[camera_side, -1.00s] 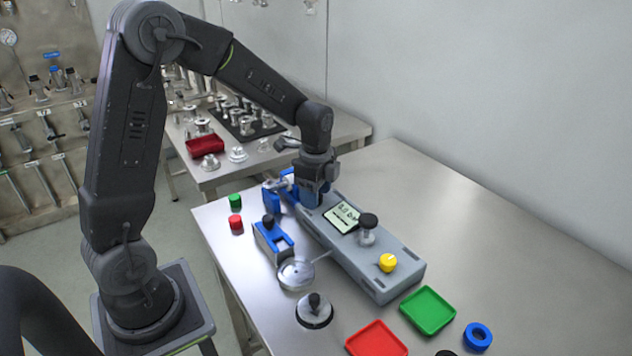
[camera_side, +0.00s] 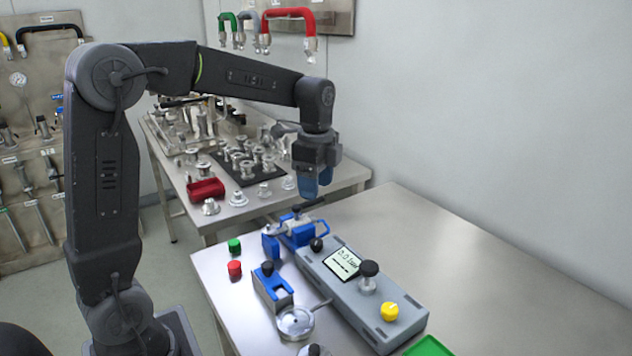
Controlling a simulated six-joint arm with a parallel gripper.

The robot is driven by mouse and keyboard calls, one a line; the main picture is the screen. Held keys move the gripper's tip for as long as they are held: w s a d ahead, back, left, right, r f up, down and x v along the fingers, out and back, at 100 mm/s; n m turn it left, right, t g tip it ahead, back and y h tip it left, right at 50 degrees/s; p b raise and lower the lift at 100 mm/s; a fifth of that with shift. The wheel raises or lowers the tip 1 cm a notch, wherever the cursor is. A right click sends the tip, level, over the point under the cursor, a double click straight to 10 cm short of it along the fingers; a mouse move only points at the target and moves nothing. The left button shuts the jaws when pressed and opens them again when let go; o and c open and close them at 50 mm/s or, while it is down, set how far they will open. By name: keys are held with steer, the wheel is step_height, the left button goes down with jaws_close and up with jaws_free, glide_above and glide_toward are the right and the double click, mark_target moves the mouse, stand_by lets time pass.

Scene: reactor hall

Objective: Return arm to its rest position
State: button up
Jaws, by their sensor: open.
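My gripper (camera_side: 318,186) has blue fingers that point down. It is open with nothing seen between its fingers, in the air above the far end of the grey device (camera_side: 360,285). That device has a small display (camera_side: 343,262), a black-topped knob (camera_side: 368,277) and a yellow knob (camera_side: 389,311). A blue clamp-like fixture (camera_side: 295,232) stands at its far end, below my gripper and apart from it.
A blue holder (camera_side: 271,287) and a round metal piece (camera_side: 295,322) lie left of the device. Green (camera_side: 234,246) and red (camera_side: 234,268) caps stand at the table's left edge. A second table (camera_side: 240,195) behind holds several metal fittings. The right of the front table is clear.

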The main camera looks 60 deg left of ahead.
steer(key=s+d+n+t, duration=0.2)
steer(key=s+d+n, duration=0.2)
steer(key=s, duration=0.5)
steer(key=s+d+n+t, duration=0.3)
steer(key=s+d+n, duration=0.2)
steer(key=s+n, duration=0.3)
steer(key=shift+s+d+r+t, duration=0.15)
steer(key=shift+s+d+t, duration=0.15)
steer(key=shift+s, duration=0.5)
